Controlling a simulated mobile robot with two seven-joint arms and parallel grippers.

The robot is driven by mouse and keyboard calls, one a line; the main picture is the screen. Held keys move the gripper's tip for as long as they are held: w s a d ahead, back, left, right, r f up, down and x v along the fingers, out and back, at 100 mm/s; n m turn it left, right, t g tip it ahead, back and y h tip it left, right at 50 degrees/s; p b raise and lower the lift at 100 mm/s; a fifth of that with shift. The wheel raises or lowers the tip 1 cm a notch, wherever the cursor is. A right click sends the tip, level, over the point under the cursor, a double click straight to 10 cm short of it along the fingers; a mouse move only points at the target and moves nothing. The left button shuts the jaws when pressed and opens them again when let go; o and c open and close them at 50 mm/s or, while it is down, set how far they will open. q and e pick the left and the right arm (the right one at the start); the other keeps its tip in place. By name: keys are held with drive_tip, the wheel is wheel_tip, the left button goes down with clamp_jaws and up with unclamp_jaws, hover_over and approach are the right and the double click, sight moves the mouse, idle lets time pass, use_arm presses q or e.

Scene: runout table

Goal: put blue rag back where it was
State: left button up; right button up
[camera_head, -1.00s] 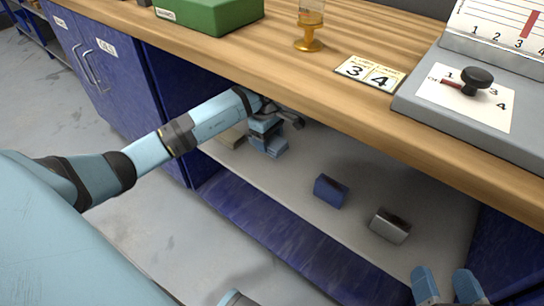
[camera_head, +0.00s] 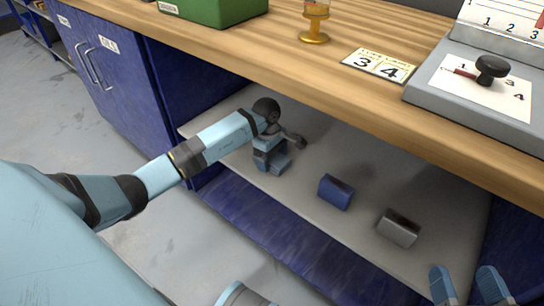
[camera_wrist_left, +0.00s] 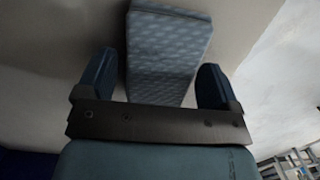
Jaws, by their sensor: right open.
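My left gripper (camera_head: 271,152) is low inside the open bay under the tabletop. A light blue-grey patterned block, apparently the blue rag (camera_wrist_left: 165,55), lies between its two fingers in the left wrist view. Thin gaps show beside it there, and its contact with the fingers is hard to see. In the head view the rag (camera_head: 281,166) is a small pale blue patch at the gripper, close to the grey shelf floor; I cannot tell whether it touches the floor. My right gripper (camera_head: 467,285) is open and empty at the bottom right.
A dark blue block (camera_head: 335,192) and a grey block (camera_head: 398,228) stand on the shelf floor to the right of my left gripper. The wooden tabletop (camera_head: 300,75) overhangs the bay. A blue cabinet wall (camera_head: 190,90) bounds it at left, and a dark blue sill (camera_head: 270,235) runs along its front.

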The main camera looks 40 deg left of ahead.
use_arm(q)
drive_tip(key=shift+r, duration=0.25)
drive_tip(key=r+p, duration=0.1)
drive_tip(key=r, duration=0.1)
drive_tip(key=r+p, duration=0.1)
drive_tip(key=r, duration=0.2)
drive_tip(key=a+r+p, duration=0.1)
drive_tip(key=r+p, duration=0.1)
drive_tip(key=r, duration=0.1)
drive_tip(key=shift+r, duration=0.1)
drive_tip(key=r, duration=0.1)
drive_tip(key=r+p, duration=0.1)
drive_tip(key=r, duration=0.1)
drive_tip(key=shift+a+r, duration=0.2)
drive_tip(key=shift+r, duration=0.1)
use_arm(e)
drive_tip(key=r, duration=0.1)
drive_tip(key=s+r+m, duration=0.1)
drive_tip(key=r+m, duration=0.1)
drive_tip(key=shift+s+a, duration=0.2)
drive_tip(key=shift+a, duration=0.1)
use_arm(q)
drive_tip(key=shift+f, duration=0.1)
use_arm(e)
drive_tip(key=shift+s+r, duration=0.1)
